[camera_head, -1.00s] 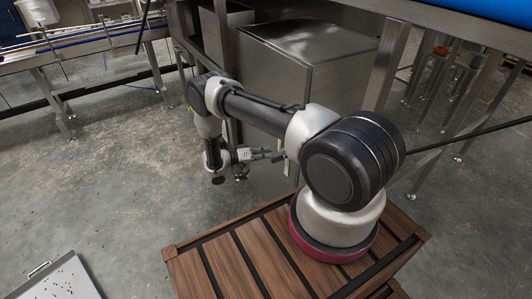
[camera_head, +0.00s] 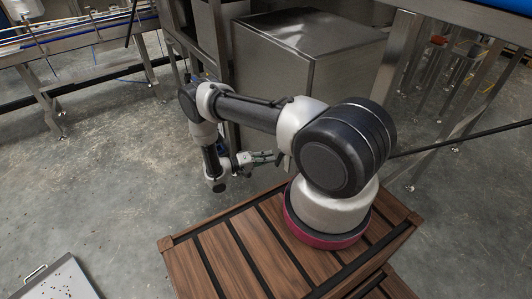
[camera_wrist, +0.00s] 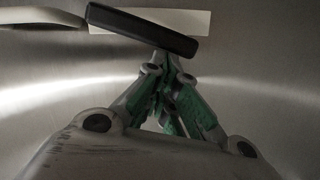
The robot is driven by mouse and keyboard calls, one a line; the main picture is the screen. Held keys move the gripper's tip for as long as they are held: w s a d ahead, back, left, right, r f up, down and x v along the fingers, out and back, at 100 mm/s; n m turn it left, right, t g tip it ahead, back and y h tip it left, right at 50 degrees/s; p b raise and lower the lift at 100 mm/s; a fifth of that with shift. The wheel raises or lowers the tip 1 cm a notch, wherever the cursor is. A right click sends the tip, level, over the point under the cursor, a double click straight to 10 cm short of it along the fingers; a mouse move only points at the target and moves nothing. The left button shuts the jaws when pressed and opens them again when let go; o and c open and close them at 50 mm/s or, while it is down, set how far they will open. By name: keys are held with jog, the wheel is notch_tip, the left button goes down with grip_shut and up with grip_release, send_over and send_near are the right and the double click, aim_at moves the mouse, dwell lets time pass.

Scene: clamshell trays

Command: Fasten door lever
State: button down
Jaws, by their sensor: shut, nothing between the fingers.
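The door lever (camera_wrist: 140,29) is a dark flat bar in the wrist view, tilted a little down to the right. It lies over a pale plate (camera_wrist: 185,20) on a brushed metal door surface (camera_wrist: 255,60). My gripper (camera_wrist: 165,60) is shut and empty, with its fingertips just below the lever's right half. I cannot tell whether they touch the lever. In the head view my gripper (camera_head: 268,157) points right, low in front of the steel cabinet (camera_head: 300,55). The lever cannot be made out clearly there, beside my arm.
A wooden-slatted platform (camera_head: 240,255) carries my arm's base. A pale tray (camera_head: 62,280) with small specks is at lower left. A conveyor (camera_head: 75,45) stands at the back left, and steel frame legs (camera_head: 398,60) stand to the right. The floor (camera_head: 110,190) at left is open.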

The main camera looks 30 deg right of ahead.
jog(key=shift+s+f+n, duration=0.3)
jog(key=shift+s+f, duration=0.5)
jog(key=shift+s, duration=0.3)
